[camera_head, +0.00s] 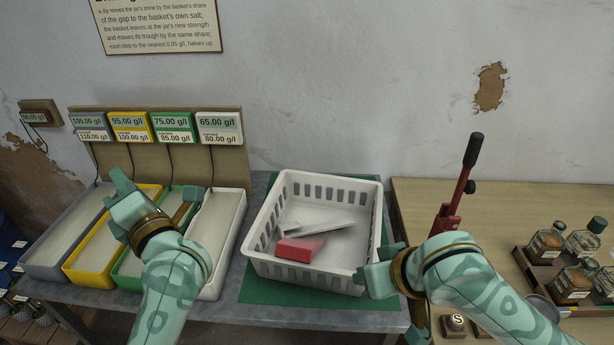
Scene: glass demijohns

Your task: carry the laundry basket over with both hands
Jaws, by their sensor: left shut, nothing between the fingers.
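The white slotted laundry basket (270,268) stands on a green mat (262,291) on the grey table. A red block (300,248) and pale flat pieces (318,223) lie in it. My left gripper (122,186) is shut and empty, in front of the troughs, well left of the basket. My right gripper (372,276) is at the basket's front right corner and overlaps it in the picture. Its fingers are seen end-on, so I cannot tell whether they are open, or touch the basket.
Several coloured troughs (220,235) with concentration signs (219,127) stand left of the basket. A wooden table (500,215) on the right bears a red device with a black-handled lever (467,165) and a rack of jars (572,285). A wall stands behind.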

